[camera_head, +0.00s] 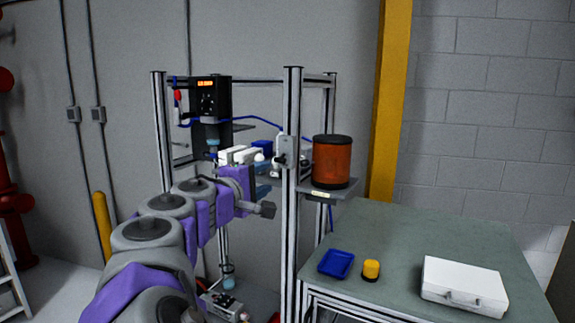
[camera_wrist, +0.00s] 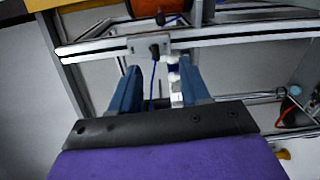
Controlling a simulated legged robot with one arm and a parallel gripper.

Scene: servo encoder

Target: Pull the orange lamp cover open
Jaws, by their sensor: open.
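The orange lamp cover (camera_head: 331,163) is a translucent orange cylinder with a black top and base. It stands upright on a small shelf plate (camera_head: 328,192) beside the metal frame post. In the wrist view, part of the orange cover (camera_wrist: 152,8) shows at the top edge, cut off by the picture. My gripper (camera_head: 266,180) is left of the cover, at the frame, and apart from it. In the wrist view, the blue fingers of my gripper (camera_wrist: 160,80) are spread and point toward the frame's rail, with no object clearly held between them.
A metal post (camera_head: 291,230) stands between my gripper and the cover. A green-topped table (camera_head: 420,235) at right holds a blue tray (camera_head: 336,263), a yellow button (camera_head: 371,269) and a white case (camera_head: 464,286). A black device (camera_head: 210,98) hangs on the frame.

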